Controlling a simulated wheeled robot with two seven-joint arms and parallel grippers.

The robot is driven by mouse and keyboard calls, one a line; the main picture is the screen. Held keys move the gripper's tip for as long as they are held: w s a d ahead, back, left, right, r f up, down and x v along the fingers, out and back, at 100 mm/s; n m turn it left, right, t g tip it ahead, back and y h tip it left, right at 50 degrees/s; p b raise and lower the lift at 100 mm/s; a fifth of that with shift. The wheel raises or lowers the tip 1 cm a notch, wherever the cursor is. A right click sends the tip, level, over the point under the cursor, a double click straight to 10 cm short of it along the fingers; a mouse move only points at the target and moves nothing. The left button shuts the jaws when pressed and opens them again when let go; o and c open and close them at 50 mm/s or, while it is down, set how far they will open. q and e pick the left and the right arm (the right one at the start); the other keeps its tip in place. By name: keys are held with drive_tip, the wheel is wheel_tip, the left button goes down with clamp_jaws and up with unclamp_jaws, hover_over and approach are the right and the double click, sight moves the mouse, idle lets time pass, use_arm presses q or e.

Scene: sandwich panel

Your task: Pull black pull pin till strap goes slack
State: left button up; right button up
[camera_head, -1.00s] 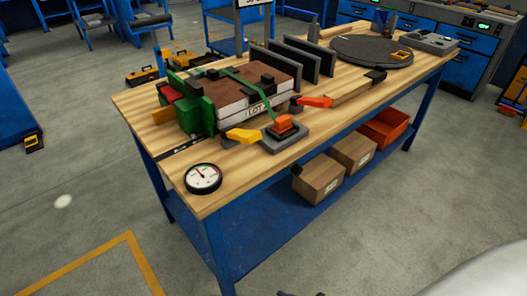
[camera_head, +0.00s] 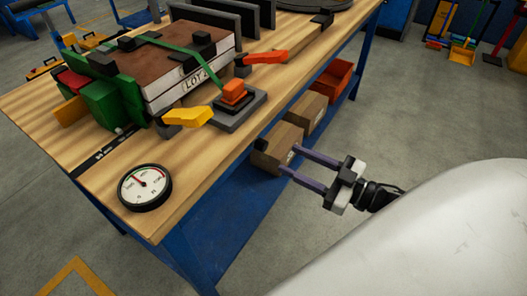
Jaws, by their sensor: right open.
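A green strap (camera_head: 180,49) runs over the brown-topped sandwich panel (camera_head: 165,67), marked "LOT", and down to an orange block (camera_head: 233,90) on a grey base plate (camera_head: 224,117). The strap looks taut. I cannot pick out the black pull pin for certain; several small black blocks sit on and around the panel. My right gripper (camera_head: 293,158) is open and empty, off the table's front edge, to the right of and below the orange block. Its fingers point left, in front of the cardboard boxes. My left gripper is not in view.
A yellow lever (camera_head: 188,116) and an orange-red lever (camera_head: 266,57) stick out near the base plate. A round dial gauge (camera_head: 145,187) lies at the near table corner. Cardboard boxes (camera_head: 277,148) and an orange bin (camera_head: 334,79) sit on the lower shelf.

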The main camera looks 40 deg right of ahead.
sight(265, 147)
drive_tip(key=b+x, duration=0.1)
drive_tip(key=x, duration=0.9)
drive_tip(key=shift+r, duration=0.1)
drive_tip(key=shift+s, duration=0.1)
clamp_jaws()
